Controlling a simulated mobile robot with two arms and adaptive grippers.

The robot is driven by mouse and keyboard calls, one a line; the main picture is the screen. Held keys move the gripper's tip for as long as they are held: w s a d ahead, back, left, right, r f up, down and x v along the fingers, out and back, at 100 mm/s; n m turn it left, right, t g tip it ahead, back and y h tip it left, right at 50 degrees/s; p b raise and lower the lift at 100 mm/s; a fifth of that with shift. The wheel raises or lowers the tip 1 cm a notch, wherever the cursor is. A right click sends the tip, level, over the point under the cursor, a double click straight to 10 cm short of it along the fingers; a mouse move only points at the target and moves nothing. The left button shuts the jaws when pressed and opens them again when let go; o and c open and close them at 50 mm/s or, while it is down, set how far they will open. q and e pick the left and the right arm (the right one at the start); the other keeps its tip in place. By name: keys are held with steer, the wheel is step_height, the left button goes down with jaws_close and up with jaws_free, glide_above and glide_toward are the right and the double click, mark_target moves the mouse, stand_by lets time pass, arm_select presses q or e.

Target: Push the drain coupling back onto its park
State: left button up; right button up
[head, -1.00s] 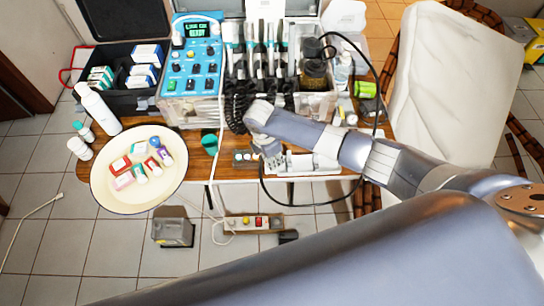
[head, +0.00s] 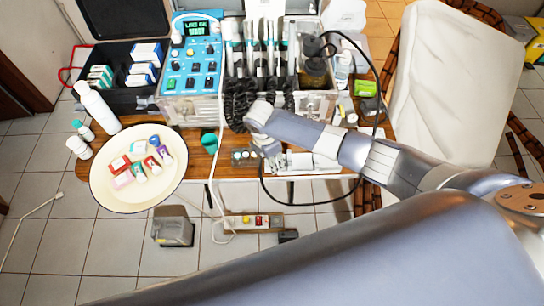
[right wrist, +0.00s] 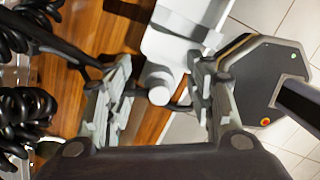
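In the right wrist view, a white cylindrical piece (right wrist: 158,84) stands between and just beyond the fingers of my right gripper (right wrist: 160,72); it may be the drain coupling, but I cannot tell for sure. It adjoins a white body (right wrist: 180,35) with a dark band. The fingers are apart, with gaps to the cylinder on both sides. In the head view my right gripper (head: 268,150) is low at the table's front edge, beside a white holder (head: 305,162). My arm hides part of that area, and the park cannot be made out. My left gripper is not in view.
Black coiled hoses (head: 240,105) hang close to my right gripper. A blue control unit (head: 192,55), a cream basin (head: 112,200) and a green cup (head: 209,142) are to its left. A black cable (head: 262,190) loops below the table front. A dark angular box (right wrist: 258,90) is right of the fingers.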

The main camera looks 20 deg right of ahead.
mark_target(267, 162)
steer(key=shift+r, duration=0.15)
step_height(267, 162, up, 12)
steer(key=a, duration=0.1)
steer(key=shift+s+a+f, duration=0.2)
steer(key=shift+s+a, duration=0.1)
steer(key=shift+a, duration=0.05)
